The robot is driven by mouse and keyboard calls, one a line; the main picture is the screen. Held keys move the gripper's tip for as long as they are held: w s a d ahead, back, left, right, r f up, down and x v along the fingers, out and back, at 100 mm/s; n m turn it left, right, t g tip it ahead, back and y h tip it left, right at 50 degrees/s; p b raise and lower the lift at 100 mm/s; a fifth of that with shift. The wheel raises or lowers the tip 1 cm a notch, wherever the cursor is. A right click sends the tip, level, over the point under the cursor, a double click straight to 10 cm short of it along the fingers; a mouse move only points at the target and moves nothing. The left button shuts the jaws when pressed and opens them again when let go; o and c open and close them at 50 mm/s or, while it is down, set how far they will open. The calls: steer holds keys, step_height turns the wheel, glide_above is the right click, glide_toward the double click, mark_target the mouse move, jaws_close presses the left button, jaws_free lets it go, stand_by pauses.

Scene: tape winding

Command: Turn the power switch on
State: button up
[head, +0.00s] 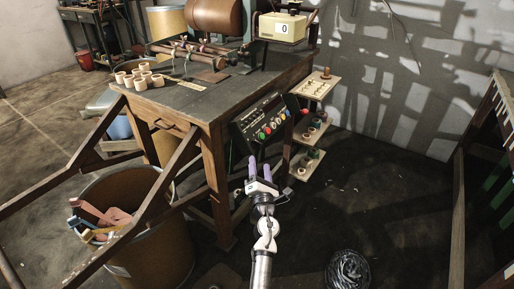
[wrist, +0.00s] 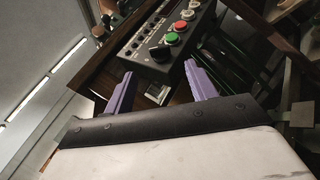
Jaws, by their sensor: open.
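A black control panel (head: 248,120) is mounted on the front side of the workbench. In the wrist view the panel (wrist: 146,34) carries a large black knob (wrist: 160,53) at its near end, probably the power switch; its setting cannot be told. A green button (wrist: 170,38), a red button (wrist: 181,26) and a pale button follow it in a row. My gripper (head: 259,167) is open and empty, just below and in front of the panel. In the wrist view its two purple fingers (wrist: 160,70) straddle the line to the black knob, apparently short of touching it.
The workbench (head: 180,95) holds several small tape rolls (head: 143,79), a winding roller and a scale (head: 282,28). Wooden shelves (head: 312,127) with more rolls stand right of the panel. A large bin (head: 150,255) is at the lower left. The floor at right is mostly open.

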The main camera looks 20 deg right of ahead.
mark_target(257, 143)
steer(key=b+x, duration=0.1)
steer(key=x, duration=0.7)
steer(key=shift+w, duration=0.25)
steer(key=shift+c, duration=0.2)
steer(key=shift+r, duration=0.1)
steer(key=c, duration=0.9)
